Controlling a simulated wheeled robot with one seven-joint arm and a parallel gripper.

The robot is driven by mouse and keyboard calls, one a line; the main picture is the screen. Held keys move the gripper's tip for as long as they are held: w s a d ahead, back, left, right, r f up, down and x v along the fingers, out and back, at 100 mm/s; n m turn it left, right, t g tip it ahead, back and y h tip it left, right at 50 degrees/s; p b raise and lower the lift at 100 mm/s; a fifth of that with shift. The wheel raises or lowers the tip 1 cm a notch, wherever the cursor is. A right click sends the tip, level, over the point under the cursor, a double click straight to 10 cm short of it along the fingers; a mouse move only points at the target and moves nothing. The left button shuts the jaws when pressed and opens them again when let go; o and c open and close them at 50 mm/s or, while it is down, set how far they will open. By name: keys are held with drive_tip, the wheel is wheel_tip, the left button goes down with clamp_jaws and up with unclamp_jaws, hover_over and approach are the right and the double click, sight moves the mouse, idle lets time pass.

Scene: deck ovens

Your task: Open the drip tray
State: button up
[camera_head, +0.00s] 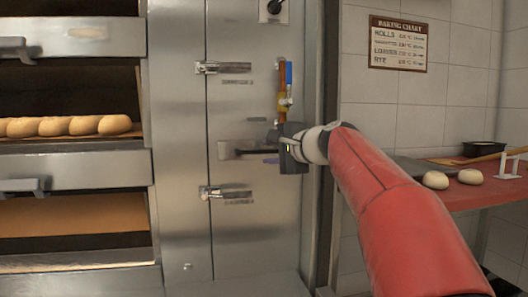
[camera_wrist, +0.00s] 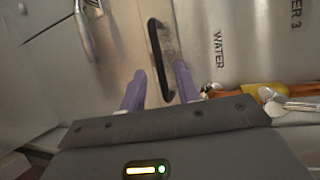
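A black bar handle (camera_wrist: 160,55) is fixed to a metal front in the wrist view. In the head view the handle (camera_head: 250,151) runs sideways from a small metal plate (camera_head: 224,150) on the steel panel. No drip tray label is readable, so I cannot tell for sure that this is its handle. My gripper (camera_head: 269,155) is at the right end of the handle. In the wrist view the two purple fingers of my gripper (camera_wrist: 160,88) are apart, with the handle's near end between them. A gap shows on each side. The handle's far right part is hidden by my gripper in the head view.
Two latches (camera_head: 208,68) (camera_head: 210,192) sit above and below the handle. A blue-levered valve (camera_head: 289,75) on a copper pipe is just above my gripper. Oven decks with bread rolls (camera_head: 70,126) are at left. A red table (camera_head: 460,195) with dough is at right.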

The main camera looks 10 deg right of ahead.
sight(249, 144)
drive_tip(key=shift+x, duration=1.4)
clamp_jaws()
drive_tip(key=shift+s, duration=0.1)
